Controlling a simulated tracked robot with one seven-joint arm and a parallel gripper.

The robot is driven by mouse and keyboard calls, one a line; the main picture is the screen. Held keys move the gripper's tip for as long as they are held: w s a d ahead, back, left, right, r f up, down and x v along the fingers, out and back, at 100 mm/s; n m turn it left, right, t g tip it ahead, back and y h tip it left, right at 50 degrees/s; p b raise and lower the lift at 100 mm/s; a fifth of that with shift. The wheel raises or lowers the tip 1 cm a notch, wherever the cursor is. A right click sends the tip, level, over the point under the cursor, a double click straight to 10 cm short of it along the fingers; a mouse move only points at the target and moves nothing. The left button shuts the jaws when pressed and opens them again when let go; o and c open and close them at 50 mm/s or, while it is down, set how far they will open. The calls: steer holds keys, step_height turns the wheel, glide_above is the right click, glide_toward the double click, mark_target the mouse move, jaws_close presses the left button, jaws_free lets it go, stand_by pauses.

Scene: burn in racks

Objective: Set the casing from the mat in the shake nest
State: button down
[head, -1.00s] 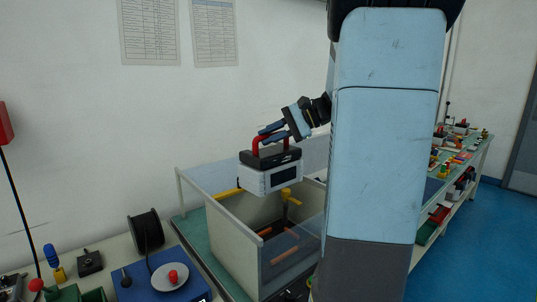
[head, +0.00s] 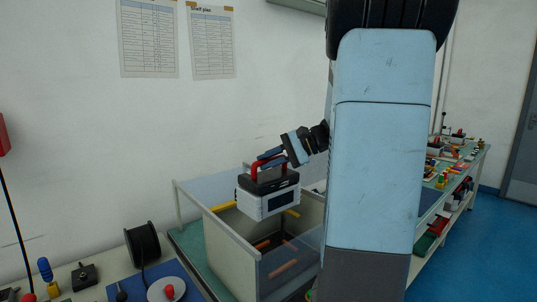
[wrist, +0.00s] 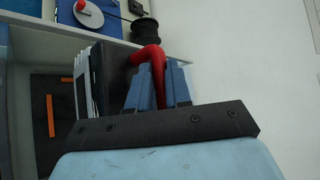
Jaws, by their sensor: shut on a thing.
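The casing (head: 268,205) is a pale grey box with a black top and a red handle. My gripper (head: 268,160) is shut on the red handle and holds the casing roughly level, over an open-topped, grey-walled enclosure (head: 230,248). In the wrist view the fingers (wrist: 156,88) grip the red handle (wrist: 150,57), and the casing (wrist: 90,82) shows edge-on beside them. Inside the enclosure are orange strips (head: 284,268) and yellow parts (head: 224,206). The casing hides part of the inside, so I cannot tell exactly where the nest's seat lies.
The enclosure has raised walls and a clear front panel (head: 291,262). A black spool (head: 142,243) and a blue unit with a grey disc (head: 166,290) stand on the bench at left.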

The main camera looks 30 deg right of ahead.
step_height(320, 180, down, 20)
stand_by(2.1)
stand_by(1.0)
steer(key=c, duration=1)
jaws_free()
steer(key=shift+s+d, duration=0.1)
steer(key=v, duration=1.3)
steer(key=shift+s+d+r, duration=0.1)
steer(key=shift+s+d, duration=0.05)
steer(key=shift+d, duration=0.05)
